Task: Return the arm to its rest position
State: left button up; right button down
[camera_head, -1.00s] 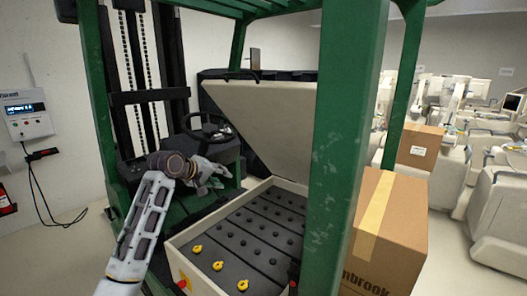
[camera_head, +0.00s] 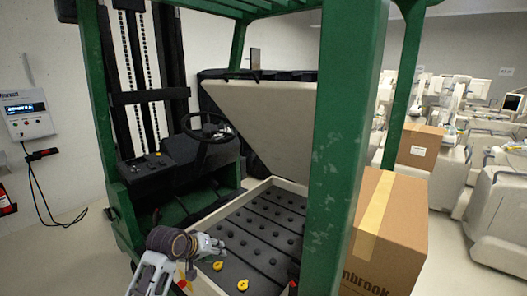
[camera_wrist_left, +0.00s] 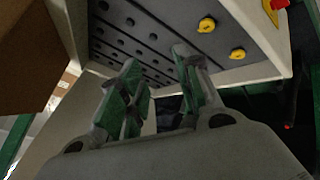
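My left arm comes in at the bottom of the head view, bent at the wrist. My left gripper (camera_head: 213,245) is over the near left corner of an open battery box (camera_head: 238,206) in the green forklift. In the left wrist view, its two fingers (camera_wrist_left: 155,85) are apart with nothing between them. The box's dark top with yellow caps (camera_wrist_left: 207,25) lies beyond the fingers. In the head view the gripper hides part of the box's left edge and one yellow cap. My right gripper is not in view.
The beige lid (camera_head: 268,125) is tilted up behind the box. A green post (camera_head: 345,150) stands right of it, beside a cardboard box (camera_head: 390,235). The steering wheel (camera_head: 207,128) and dark console are behind. A charger (camera_head: 25,115) hangs on the left wall.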

pick_arm(q)
jog(key=s+a+f+m+g+y, duration=0.15)
jog(key=s+f, duration=0.25)
jog(key=s, duration=0.6)
jog(key=s+a+f+m+g+y, duration=0.15)
jog(key=s+f, duration=0.35)
jog(key=s, duration=0.5)
jog(key=s+a+f+m+g+y, duration=0.1)
jog(key=s+a+f+m, duration=0.2)
jog(key=s, duration=0.7)
notch_tip(320, 180, down, 35)
jog(key=s+g+b, duration=0.1)
jog(key=s+b, duration=0.1)
jog(key=s, duration=0.1)
jog(key=s+a+f+b, duration=0.1)
jog(key=s+a+f, duration=0.1)
jog(key=s+f, duration=0.9)
jog(key=s+a+f+g+b, duration=0.1)
jog(key=s+a+f, duration=0.1)
jog(key=s+f, duration=0.9)
jog(key=shift+f+n, duration=0.3)
jog(key=shift+f, duration=0.1)
jog(key=shift+d, duration=0.1)
